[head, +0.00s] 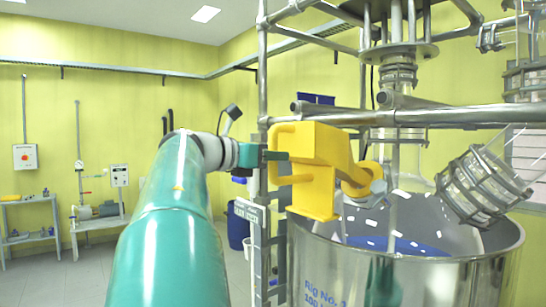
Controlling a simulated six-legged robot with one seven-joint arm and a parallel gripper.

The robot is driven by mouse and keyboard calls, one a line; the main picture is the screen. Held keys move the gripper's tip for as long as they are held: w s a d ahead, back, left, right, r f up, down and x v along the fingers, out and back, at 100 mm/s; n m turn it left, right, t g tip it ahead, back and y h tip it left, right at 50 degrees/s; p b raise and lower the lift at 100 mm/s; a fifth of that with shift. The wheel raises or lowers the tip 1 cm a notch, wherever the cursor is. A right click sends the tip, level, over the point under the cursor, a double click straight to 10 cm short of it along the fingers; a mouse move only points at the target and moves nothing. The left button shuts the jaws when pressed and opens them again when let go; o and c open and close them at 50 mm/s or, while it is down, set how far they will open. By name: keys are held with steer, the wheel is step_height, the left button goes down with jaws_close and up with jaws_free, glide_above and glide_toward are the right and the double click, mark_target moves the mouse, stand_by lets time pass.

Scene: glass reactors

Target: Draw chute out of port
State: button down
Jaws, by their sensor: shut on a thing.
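The yellow chute (322,157) is a boxy hopper with bar handles on its left side. Its narrow arm slopes down to the right and ends near a grey round fitting (379,187) at the glass vessel (412,190). The fitting looks like the port, but I cannot tell how deep the chute sits in it. My gripper (276,155) comes from the left and is shut on the chute's upper handle. The fingertips are small and dark here, and the exact grip is hard to see.
A steel vat (405,275) stands below the chute. A vertical metal frame post (263,90) rises close behind my gripper, and a horizontal steel pipe (440,117) crosses above the vessel. A caged glass part (484,187) hangs at right. Open floor lies at left, before benches (95,222).

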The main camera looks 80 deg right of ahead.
steer(key=shift+w+a+r, duration=0.65)
steer(key=shift+a+r, duration=0.05)
steer(key=shift+r, duration=0.15)
stand_by(0.3)
steer(key=shift+w+a+r, duration=0.2)
steer(key=shift+r, duration=0.05)
steer(key=shift+w+a+r, duration=0.3)
steer(key=shift+a+r, duration=0.1)
steer(key=shift+w+a+r, duration=0.45)
steer(key=shift+a+r, duration=0.05)
steer(key=shift+r, duration=0.05)
stand_by(0.5)
steer(key=v, duration=1.2)
steer(key=shift+r, duration=0.45)
stand_by(0.5)
steer(key=shift+w+a, duration=0.1)
